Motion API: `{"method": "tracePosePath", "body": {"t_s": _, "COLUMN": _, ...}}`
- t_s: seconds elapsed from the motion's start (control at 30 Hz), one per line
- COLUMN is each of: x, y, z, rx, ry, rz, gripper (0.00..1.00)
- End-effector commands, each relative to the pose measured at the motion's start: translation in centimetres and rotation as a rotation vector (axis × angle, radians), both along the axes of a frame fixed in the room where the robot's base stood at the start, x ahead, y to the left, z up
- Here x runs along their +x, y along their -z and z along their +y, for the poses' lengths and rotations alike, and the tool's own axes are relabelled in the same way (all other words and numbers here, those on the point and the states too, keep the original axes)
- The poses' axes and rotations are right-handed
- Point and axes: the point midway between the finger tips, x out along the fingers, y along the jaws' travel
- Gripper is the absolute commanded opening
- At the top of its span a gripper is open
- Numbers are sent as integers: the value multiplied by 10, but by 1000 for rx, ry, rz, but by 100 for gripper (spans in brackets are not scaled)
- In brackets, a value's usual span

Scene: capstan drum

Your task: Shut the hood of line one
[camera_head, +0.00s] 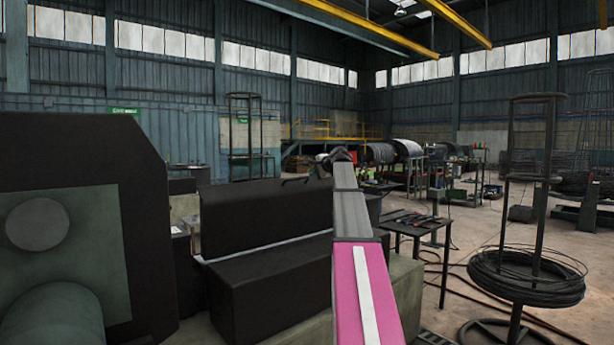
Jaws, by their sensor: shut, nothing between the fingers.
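A black hood (262,212) stands in the middle of the view as a broad, dark panel tilted up behind a black box-shaped housing (270,288). A pale strip runs along the line between the panel and the housing. A small dark bar, perhaps a handle, shows at the hood's top edge. My arm, pink and grey, reaches forward past the right end of the hood. My gripper (326,164) is at its far end, small and dark, near the hood's upper right corner. It is shut and empty. Whether it touches the hood cannot be told.
A large dark machine (70,230) with a green-grey plate and drum fills the left. A small dark table (415,223) with tools stands right of my arm. A wire coil stand (527,275) is at the right, with cables on the floor. Open floor lies beyond.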

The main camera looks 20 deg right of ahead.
Motion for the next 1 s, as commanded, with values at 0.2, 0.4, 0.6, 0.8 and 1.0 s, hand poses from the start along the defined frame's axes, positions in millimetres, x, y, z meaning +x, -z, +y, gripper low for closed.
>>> {"method": "tracePosePath", "body": {"t_s": 0.2, "x": 38, "y": 16, "z": 12, "rx": -1, "ry": -2, "rz": 2, "gripper": 0}}
{"method": "tracePosePath", "body": {"t_s": 0.4, "x": 70, "y": 31, "z": 24, "rx": -1, "ry": -2, "rz": 3, "gripper": 0}}
{"method": "tracePosePath", "body": {"t_s": 0.6, "x": 97, "y": 35, "z": 33, "rx": -2, "ry": -1, "rz": 1, "gripper": 0}}
{"method": "tracePosePath", "body": {"t_s": 0.8, "x": 109, "y": 37, "z": 38, "rx": -2, "ry": -1, "rz": 1, "gripper": 0}}
{"method": "tracePosePath", "body": {"t_s": 1.0, "x": 110, "y": 37, "z": 39, "rx": -2, "ry": -1, "rz": 1, "gripper": 0}}
